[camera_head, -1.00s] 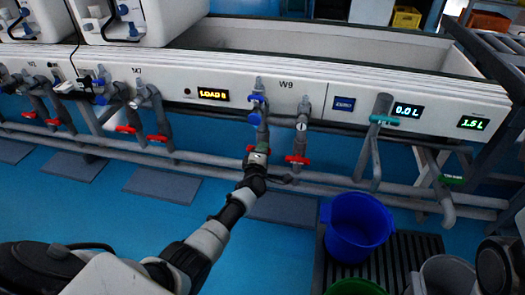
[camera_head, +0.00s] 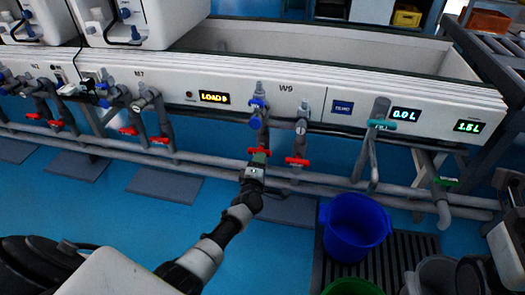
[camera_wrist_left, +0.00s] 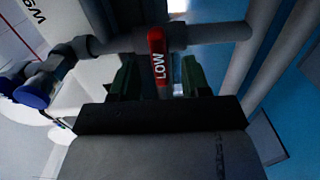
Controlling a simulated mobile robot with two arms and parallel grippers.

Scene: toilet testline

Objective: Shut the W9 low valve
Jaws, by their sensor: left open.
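The W9 low valve has a red lever handle (camera_head: 260,151) on the grey pipe under the W9 label. In the left wrist view the handle, marked LOW (camera_wrist_left: 158,55), lies between the two green fingers with a gap on either side. My left gripper (camera_head: 257,157) is open right in front of it.
A second red handle (camera_head: 297,161) sits on the pipe just to the right, and blue valves (camera_head: 257,103) are above. Horizontal grey pipes (camera_head: 330,187) run behind. A blue bucket (camera_head: 355,228) stands at right. Open blue floor lies in front.

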